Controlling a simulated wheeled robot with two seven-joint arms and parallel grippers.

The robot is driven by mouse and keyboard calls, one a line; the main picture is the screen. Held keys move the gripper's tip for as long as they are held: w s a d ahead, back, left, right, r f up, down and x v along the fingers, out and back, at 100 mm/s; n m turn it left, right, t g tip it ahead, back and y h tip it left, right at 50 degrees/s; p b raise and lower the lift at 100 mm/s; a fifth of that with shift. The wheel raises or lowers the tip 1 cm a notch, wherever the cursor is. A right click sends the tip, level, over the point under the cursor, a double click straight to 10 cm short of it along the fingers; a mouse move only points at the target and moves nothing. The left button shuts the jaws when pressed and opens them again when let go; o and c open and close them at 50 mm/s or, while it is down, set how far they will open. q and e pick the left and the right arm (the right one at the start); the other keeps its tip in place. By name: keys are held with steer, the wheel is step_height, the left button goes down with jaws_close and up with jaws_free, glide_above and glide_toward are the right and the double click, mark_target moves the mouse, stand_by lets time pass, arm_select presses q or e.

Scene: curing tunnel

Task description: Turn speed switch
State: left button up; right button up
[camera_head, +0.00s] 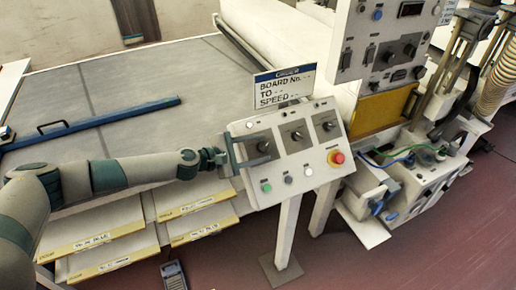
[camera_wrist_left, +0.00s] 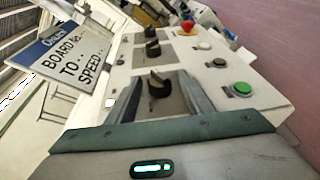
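A white control box (camera_head: 290,150) on a post carries three dark rotary switches on grey plates: left (camera_head: 263,146), middle (camera_head: 297,135) and right (camera_head: 328,125). Their labels are too small to read, so I cannot tell which is the speed switch. My left gripper (camera_head: 258,149) is at the left switch. In the left wrist view, its two fingers (camera_wrist_left: 161,80) stand apart, one on each side of the nearest switch (camera_wrist_left: 158,86), with visible gaps. The other two switches (camera_wrist_left: 152,49) line up beyond it. My right gripper is not in view.
A sign reading "BOARD No. TO SPEED" (camera_head: 284,88) stands behind the box. A blue bar (camera_head: 100,122) lies on the grey table at left.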

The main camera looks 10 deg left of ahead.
arm_select(q)
steer(key=b+v, duration=0.5)
steer(key=v, duration=1.2)
steer(key=shift+s, duration=0.15)
steer(key=shift+a, duration=0.1)
